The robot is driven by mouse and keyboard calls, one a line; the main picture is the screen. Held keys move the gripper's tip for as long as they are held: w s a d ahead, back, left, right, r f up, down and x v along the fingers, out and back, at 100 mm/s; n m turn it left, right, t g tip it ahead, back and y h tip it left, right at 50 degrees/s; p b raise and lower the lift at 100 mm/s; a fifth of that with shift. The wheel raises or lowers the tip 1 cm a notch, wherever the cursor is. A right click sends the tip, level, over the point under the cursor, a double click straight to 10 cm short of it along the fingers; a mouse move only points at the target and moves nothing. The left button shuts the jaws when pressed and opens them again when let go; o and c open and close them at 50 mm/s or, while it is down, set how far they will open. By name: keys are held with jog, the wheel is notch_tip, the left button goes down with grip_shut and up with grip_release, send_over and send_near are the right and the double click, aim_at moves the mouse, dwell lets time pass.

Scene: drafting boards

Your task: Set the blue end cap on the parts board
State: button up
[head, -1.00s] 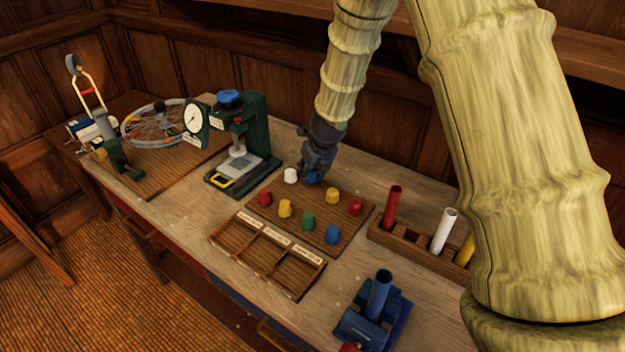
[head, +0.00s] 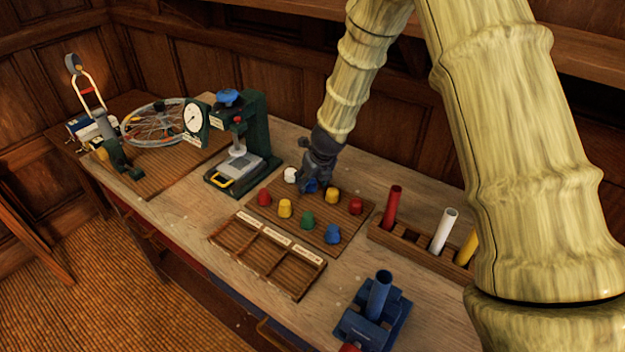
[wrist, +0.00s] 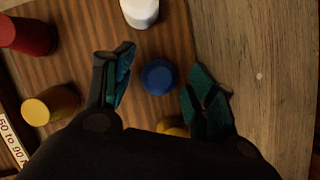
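The blue end cap (wrist: 159,76) stands on the brown wooden parts board, close to its edge, between my gripper's fingers. In the head view the same cap (head: 311,186) shows partly behind my gripper (head: 316,188). My gripper (wrist: 160,84) is open, with a visible gap between each finger and the cap. The parts board (head: 290,226) also carries white (head: 290,175), red (head: 264,196), yellow (head: 285,208) and green (head: 307,220) caps. A second blue cap (head: 333,234) stands at its front corner.
A labelled sorting tray (head: 277,282) lies in front of the board. A green dial gauge stand (head: 262,140) is to the left. A wooden rack (head: 405,242) with red, white and yellow tubes is to the right. A blue fixture (head: 395,322) holds a blue tube.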

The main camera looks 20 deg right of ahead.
jog(key=v, duration=1.2)
jog(key=shift+b, duration=0.35)
jog(key=shift+w+r, duration=0.1)
jog(key=shift+r, duration=0.05)
